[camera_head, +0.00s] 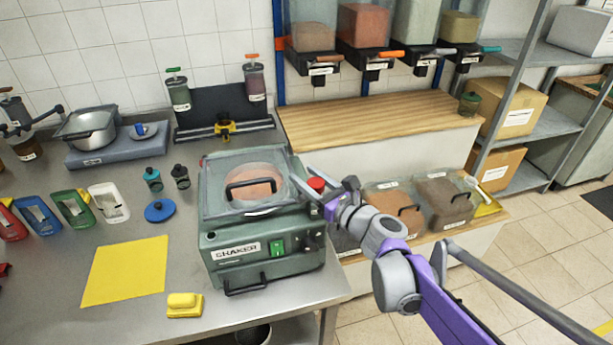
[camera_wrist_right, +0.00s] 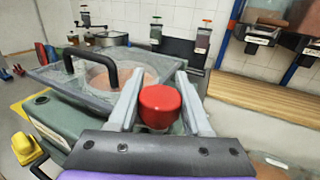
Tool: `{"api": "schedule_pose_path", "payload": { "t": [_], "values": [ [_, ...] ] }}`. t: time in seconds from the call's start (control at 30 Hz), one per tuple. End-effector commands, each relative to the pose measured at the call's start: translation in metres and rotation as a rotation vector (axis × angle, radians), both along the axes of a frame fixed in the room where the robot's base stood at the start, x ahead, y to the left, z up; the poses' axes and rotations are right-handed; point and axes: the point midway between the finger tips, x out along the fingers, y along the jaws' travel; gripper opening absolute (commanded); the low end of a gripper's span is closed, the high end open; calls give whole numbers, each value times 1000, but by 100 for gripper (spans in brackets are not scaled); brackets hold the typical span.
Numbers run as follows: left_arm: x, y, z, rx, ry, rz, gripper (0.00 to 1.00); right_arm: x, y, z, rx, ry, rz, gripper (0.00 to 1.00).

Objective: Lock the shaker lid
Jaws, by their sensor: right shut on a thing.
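The green shaker (camera_head: 225,268) stands on the steel bench with a "SHAKER" label and a green switch on its front. Its clear lid (camera_head: 222,206) lies down over the top, with a black handle (camera_head: 251,186) and an orange-brown round content visible beneath. A red knob (camera_head: 317,184) sits at the shaker's right side; it also shows in the right wrist view (camera_wrist_right: 160,105). My right gripper (camera_head: 319,194) is shut on the red knob, with one finger on each side of it. Whether a latch engages the lid cannot be told. My left gripper is not in view.
Clear bins (camera_head: 443,202) are at the right, below a wooden shelf (camera_head: 380,118).

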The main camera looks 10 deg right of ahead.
Motion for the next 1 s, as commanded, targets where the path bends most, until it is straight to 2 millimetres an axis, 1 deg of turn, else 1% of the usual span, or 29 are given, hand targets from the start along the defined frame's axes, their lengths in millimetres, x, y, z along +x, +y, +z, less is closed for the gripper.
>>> {"api": "schedule_pose_path", "payload": {
  "t": [0.03, 0.2, 0.3, 0.43, 0.73, 0.77, 0.8, 0.9, 1.0],
  "values": [
    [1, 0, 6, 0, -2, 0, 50, 0, 2, 4, 2, -2, -39, 0],
    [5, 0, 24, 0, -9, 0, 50, 2, -3, 7, 5, -7, -173, 0],
    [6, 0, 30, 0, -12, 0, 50, 3, -5, 6, 4, -4, -216, 0],
    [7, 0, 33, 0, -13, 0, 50, 2, -7, 3, 1, 1, -242, 0],
    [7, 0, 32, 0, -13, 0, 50, 2, -7, 0, 1, 3, -246, 0],
    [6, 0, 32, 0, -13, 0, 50, 2, -7, 0, 1, 3, -246, 55],
    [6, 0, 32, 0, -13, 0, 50, 2, -7, 0, 1, 3, -246, 62],
    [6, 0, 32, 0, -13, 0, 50, 2, -7, 0, 0, 3, -245, 79],
    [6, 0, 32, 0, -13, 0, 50, 2, -7, 0, 0, 3, -245, 79]
  ]
}}
